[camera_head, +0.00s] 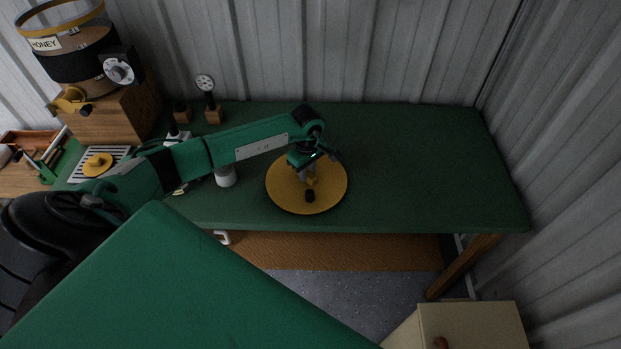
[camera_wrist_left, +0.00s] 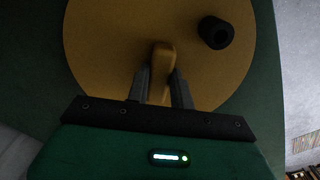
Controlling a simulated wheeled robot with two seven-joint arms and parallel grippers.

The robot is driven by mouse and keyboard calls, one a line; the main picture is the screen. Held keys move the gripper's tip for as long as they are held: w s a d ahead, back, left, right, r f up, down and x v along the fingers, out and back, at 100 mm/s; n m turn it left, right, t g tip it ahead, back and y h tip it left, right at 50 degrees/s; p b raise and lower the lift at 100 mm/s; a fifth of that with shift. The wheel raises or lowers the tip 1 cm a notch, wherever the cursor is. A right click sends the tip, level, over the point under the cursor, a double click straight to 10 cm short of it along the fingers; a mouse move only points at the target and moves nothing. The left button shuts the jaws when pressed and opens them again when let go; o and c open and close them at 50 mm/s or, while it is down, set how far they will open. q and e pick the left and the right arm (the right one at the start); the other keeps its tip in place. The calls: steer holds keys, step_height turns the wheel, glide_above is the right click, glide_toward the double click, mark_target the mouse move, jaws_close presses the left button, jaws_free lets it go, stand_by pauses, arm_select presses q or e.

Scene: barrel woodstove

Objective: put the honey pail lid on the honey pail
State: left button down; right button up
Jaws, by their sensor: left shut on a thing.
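The honey pail (camera_head: 75,62) stands at the upper left in the head view, with a "HONEY" label, a dark band and a yellow rim. My left gripper (camera_head: 310,180) is shut on the lid's handle (camera_wrist_left: 161,58), a finger on each side. I cannot tell whether the lid touches the table. My right gripper is not in view.
The pail sits on a wooden block (camera_head: 105,118) with a yellow tap in front. A small yellow disc (camera_head: 97,163) lies on a slatted grille. A dial gauge (camera_head: 205,84) and a white cup (camera_head: 226,176) are near my arm. The green table's right end (camera_head: 440,160) is clear.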

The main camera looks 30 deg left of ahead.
arm_select(q)
steer(key=shift+r, duration=0.15)
steer(key=shift+r+p, duration=0.35)
steer(key=shift+r, duration=0.45)
steer(key=shift+r+p, duration=0.9)
steer(key=shift+r, duration=1.6)
